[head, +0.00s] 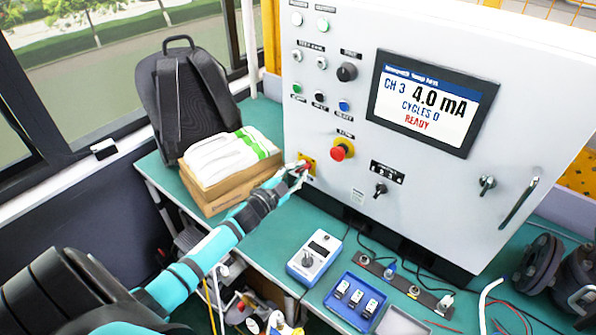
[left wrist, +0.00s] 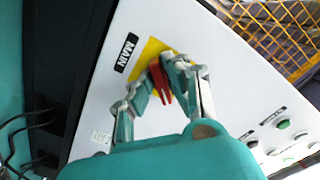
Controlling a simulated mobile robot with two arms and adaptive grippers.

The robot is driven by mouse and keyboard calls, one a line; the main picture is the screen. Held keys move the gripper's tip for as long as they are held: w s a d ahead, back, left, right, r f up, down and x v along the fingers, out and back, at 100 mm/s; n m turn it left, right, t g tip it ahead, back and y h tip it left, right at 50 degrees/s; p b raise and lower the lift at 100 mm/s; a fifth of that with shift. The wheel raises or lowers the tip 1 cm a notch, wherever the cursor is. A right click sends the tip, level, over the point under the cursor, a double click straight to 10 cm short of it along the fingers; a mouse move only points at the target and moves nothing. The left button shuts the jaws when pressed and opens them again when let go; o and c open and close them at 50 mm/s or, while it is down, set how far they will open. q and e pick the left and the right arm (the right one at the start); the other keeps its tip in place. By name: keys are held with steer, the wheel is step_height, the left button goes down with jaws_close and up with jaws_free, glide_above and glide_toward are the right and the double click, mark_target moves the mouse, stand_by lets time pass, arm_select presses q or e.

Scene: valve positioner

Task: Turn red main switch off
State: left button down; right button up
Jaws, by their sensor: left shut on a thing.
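The red main switch (left wrist: 160,80) sits on a yellow plate (left wrist: 150,52) beside a black label reading MAIN (left wrist: 125,52) in the left wrist view. In the head view the red switch (head: 305,167) is at the lower left of the grey cabinet front. My left gripper (head: 299,172) reaches it from the left. In the left wrist view its two fingers (left wrist: 158,84) are closed around the red handle, one on each side. The fingers hide part of the handle, and I cannot tell its exact angle. My right gripper is in neither view.
The cabinet (head: 420,190) carries a screen (head: 428,103) reading CH 3, 4.0 mA, READY. A red mushroom button (head: 339,152) is right of the switch. A cardboard box with white packs (head: 228,160) and a black backpack (head: 185,95) stand close left of my arm.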

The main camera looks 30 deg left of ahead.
arm_select(q)
steer(key=n+p, duration=0.1)
steer(key=n, duration=0.3)
steer(key=shift+d+f+n+p, duration=0.1)
steer(key=shift+n+p, duration=0.2)
steer(key=shift+d+n, duration=0.15)
steer(key=shift+n, duration=3.05)
steer(key=shift+d+n, duration=0.15)
steer(key=shift+n, duration=3.05)
steer(key=c, duration=1.4)
jaws_free()
steer(key=shift+s, duration=0.1)
steer(key=shift+o, duration=0.2)
